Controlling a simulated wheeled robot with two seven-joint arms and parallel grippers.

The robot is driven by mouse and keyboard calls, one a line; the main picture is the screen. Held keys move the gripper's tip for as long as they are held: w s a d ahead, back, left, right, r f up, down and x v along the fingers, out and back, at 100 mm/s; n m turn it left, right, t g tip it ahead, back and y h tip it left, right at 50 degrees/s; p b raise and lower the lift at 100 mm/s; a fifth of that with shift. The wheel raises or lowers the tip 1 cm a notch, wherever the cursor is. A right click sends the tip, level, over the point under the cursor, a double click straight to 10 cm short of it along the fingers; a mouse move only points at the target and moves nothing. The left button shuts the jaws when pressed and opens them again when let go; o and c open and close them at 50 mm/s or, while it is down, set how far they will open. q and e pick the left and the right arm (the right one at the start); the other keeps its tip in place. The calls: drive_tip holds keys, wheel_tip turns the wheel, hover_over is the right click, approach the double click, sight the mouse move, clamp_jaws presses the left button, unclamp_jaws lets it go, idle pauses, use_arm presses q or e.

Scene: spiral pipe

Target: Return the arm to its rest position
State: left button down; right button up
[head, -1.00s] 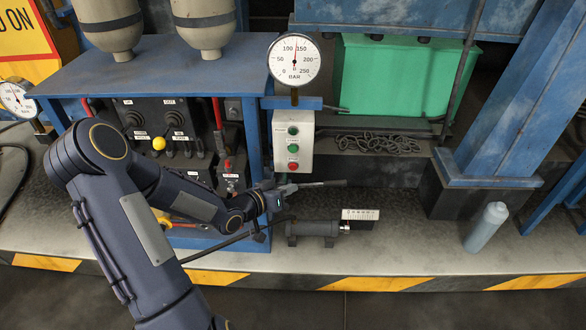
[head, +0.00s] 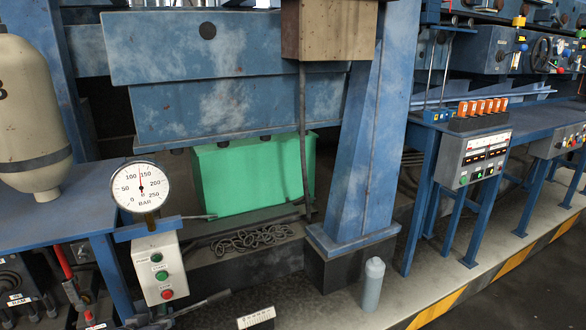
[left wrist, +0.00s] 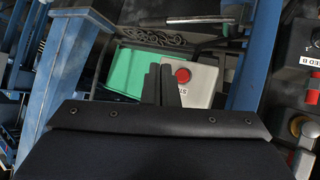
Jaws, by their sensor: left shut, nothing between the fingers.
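I cannot tell the exact gap to the box. Most of my left arm is out of the head view. My right arm and gripper are not in view.
A pressure gauge (head: 141,187) stands above the button box. A green bin (head: 255,175) and a chain (head: 250,239) lie behind. A grey bottle (head: 373,283) stands by a blue pillar (head: 365,150). A control panel (head: 478,157) is at right. Dark floor (head: 530,285) is clear.

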use_arm(q)
drive_tip(key=s+d+r+g+h, duration=0.1)
drive_tip(key=s+d+r+g, duration=0.35)
drive_tip(key=s, duration=0.75)
drive_tip(key=s+d+r+g+h, duration=0.1)
drive_tip(key=s+d+r, duration=0.5)
drive_tip(key=s, duration=0.6)
wheel_tip(320, 180, up, 17)
drive_tip(key=p, duration=1.8)
drive_tip(key=shift+d, duration=0.3)
drive_tip(key=shift+f, duration=0.1)
